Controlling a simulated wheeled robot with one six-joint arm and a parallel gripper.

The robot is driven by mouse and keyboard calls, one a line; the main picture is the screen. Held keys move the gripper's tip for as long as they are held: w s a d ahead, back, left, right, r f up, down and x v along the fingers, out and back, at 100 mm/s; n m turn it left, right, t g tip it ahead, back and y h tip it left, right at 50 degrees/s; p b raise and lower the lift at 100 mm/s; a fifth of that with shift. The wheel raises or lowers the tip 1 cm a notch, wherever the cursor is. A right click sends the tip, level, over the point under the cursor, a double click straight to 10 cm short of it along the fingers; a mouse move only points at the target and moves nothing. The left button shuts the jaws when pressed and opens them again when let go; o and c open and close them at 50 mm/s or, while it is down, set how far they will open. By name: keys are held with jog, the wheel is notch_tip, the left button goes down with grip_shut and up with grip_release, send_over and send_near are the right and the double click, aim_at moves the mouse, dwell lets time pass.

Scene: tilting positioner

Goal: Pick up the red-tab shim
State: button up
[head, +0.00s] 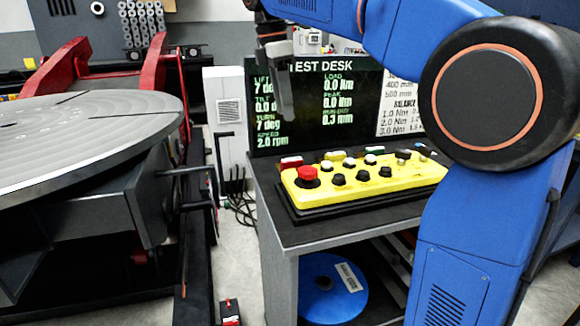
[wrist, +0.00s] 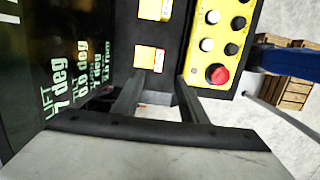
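The red-tab shim (head: 291,161) lies on the desk at the back left, behind the yellow button box and close to its red button. In the wrist view a block with a pale top and a red-orange edge (wrist: 150,58) appears to be this shim. My gripper (head: 287,112) hangs above the desk's left part, in front of the screen, pointing down. In the wrist view its two fingers (wrist: 160,82) are apart with nothing held between them. The shim shows just beyond the fingertips, between them; the height gap is hard to judge.
The yellow button box (head: 365,180) with a red button (head: 307,173) covers the desk's front. A yellow-tab piece (head: 334,155) lies right of the shim. The screen (head: 320,105) stands close behind. The round positioner table (head: 80,135) is at left. A blue disc (head: 332,288) sits below.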

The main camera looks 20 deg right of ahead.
aim_at(292, 159)
jog(key=f, duration=0.4)
jog(key=d+f, duration=0.1)
jog(key=f, duration=0.8)
jog(key=shift+w+d+f, duration=0.15)
jog(key=shift+d+f, duration=0.05)
jog(key=shift+d, duration=0.2)
grip_shut()
